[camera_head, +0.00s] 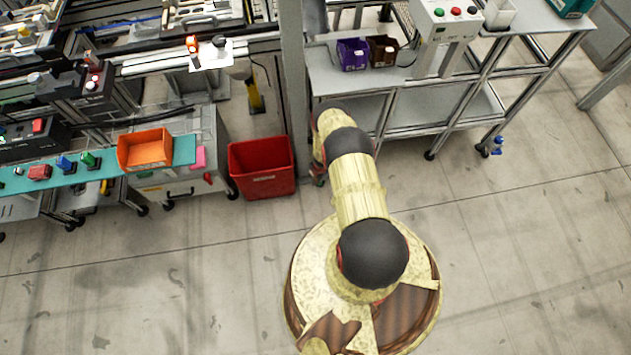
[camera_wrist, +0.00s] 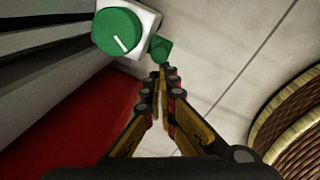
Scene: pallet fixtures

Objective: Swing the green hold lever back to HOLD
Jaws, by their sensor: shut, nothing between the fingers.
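In the wrist view, a round green dial (camera_wrist: 119,33) with a white line sits on a white block. A short green knob (camera_wrist: 161,49) shows beside it, at its lower right; these look like the hold lever. My gripper (camera_wrist: 163,70) is shut and empty. Its fingertips are just below the green knob in the picture, very close; I cannot tell whether they touch. No HOLD marking can be read. In the head view, my arm reaches toward the grey post, and neither the lever nor my fingertips can be made out.
A red bin (camera_head: 262,168) stands on the floor left of my arm; red also fills the wrist view's lower left (camera_wrist: 88,125). A grey post (camera_head: 294,80) rises behind it. A metal shelf cart (camera_head: 420,110) stands at the right. Open floor (camera_head: 530,240) lies at the lower right.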

